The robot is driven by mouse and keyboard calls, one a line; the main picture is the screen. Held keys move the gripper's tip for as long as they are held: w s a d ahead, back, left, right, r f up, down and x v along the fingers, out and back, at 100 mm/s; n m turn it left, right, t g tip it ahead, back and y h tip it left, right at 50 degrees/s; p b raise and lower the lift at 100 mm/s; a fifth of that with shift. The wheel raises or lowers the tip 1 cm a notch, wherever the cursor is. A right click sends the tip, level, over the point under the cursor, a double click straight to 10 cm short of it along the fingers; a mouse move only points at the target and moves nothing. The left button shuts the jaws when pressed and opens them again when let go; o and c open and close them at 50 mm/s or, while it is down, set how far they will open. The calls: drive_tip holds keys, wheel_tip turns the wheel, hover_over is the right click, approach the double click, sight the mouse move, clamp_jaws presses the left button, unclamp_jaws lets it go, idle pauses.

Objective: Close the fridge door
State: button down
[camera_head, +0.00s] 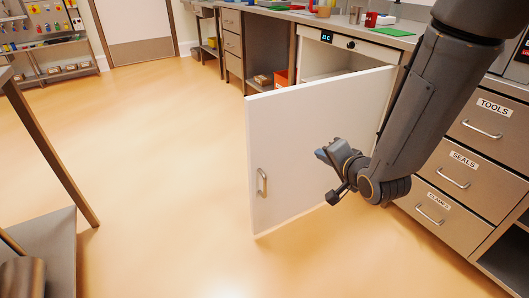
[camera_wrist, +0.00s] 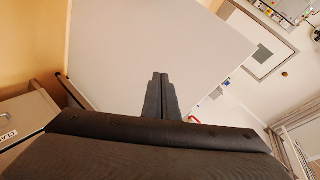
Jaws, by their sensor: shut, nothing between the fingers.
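The white fridge door (camera_head: 300,145) stands wide open, swung out from the fridge body (camera_head: 345,52) under the counter. A small metal handle (camera_head: 262,182) sits near its free edge, on the face toward the camera. My gripper (camera_head: 322,155) is in front of this face, toward the hinge side of the handle. In the wrist view the fingers (camera_wrist: 160,82) are together and empty, with the white door panel (camera_wrist: 130,40) filling much of the view beyond them. I cannot tell whether the fingertips touch the door. Most of the fridge interior is hidden behind the door.
Drawers labelled TOOLS, SEALS and CLAMPS (camera_head: 430,207) stand right of the fridge, close to my arm. A table (camera_head: 50,160) stands at the left. An orange bin (camera_head: 281,78) sits under the counter (camera_head: 300,15). The floor (camera_head: 160,150) left of the door is clear.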

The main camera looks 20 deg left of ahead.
drive_tip(key=s+a+f+m+t+y+b, duration=0.1)
drive_tip(key=a+f+y+b, duration=0.15)
drive_tip(key=a, duration=0.25)
drive_tip(key=a+f+m+y+b, duration=0.1)
drive_tip(key=a+y+b, duration=0.2)
drive_tip(key=a, duration=0.1)
drive_tip(key=b, duration=0.3)
approach(258, 133)
drive_tip(key=shift+m+y, duration=0.3)
drive_tip(key=shift+y, duration=0.05)
drive_tip(key=x, duration=0.6)
drive_tip(key=shift+w+a+f, duration=0.15)
drive_tip(key=shift+w, duration=0.1)
